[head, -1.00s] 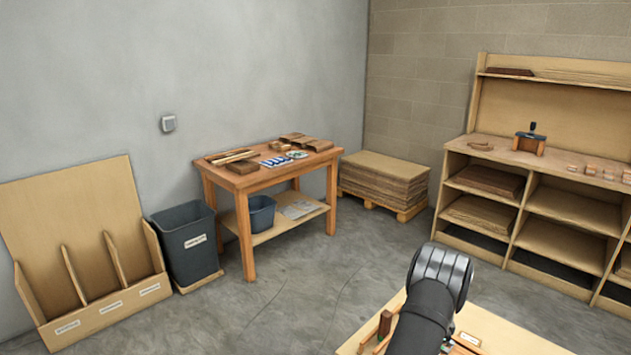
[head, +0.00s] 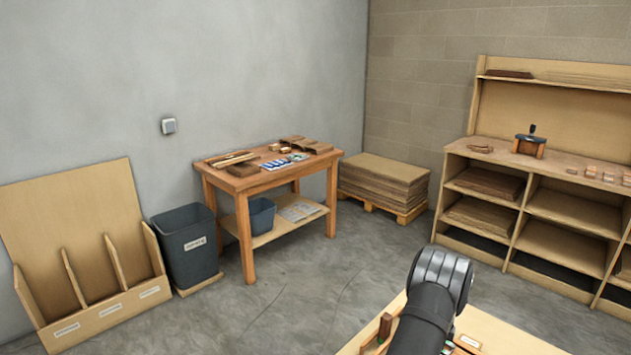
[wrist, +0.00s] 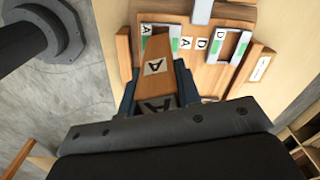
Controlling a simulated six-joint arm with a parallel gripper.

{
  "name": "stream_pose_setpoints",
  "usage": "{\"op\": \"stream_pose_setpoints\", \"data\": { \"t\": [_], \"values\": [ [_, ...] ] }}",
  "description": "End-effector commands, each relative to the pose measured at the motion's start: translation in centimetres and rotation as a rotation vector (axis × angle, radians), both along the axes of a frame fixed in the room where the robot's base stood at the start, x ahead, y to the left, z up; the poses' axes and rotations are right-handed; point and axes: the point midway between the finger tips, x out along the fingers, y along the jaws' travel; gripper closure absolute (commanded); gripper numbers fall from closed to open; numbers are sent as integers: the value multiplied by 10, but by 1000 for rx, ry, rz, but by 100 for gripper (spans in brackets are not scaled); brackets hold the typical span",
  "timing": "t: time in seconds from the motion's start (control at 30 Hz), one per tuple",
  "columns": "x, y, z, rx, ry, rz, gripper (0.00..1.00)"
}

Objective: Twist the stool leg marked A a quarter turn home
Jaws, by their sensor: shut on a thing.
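In the wrist view, my gripper (wrist: 157,88) is shut on a wooden stool leg (wrist: 154,83), one dark finger on each side of it. The leg carries a white label with a black A, and a larger, darker A shows nearer the gripper body. The leg's far end lies over the label-marked wooden piece (wrist: 205,60), near a white-framed slot with green patches at its upper left. Whether it is seated there I cannot tell. Small A and D labels show beside it. In the head view my arm hides the gripper and the leg.
A second white-framed slot (wrist: 233,47) with a D label is at the right in the wrist view. Wooden blocks flank the piece. In the head view, the pale work table (head: 510,338) is at the bottom; a side bench (head: 262,181) and shelving (head: 565,215) stand farther off.

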Motion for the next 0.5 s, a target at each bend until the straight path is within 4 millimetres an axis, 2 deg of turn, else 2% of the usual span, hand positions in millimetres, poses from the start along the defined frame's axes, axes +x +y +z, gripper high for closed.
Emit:
{"op": "stream_pose_setpoints", "data": {
  "t": [0.17, 0.5],
  "values": [
    [0, 0, 0, 0, 0, -21, 100],
    [0, 0, 0, 0, 0, -298, 100]
  ]
}}
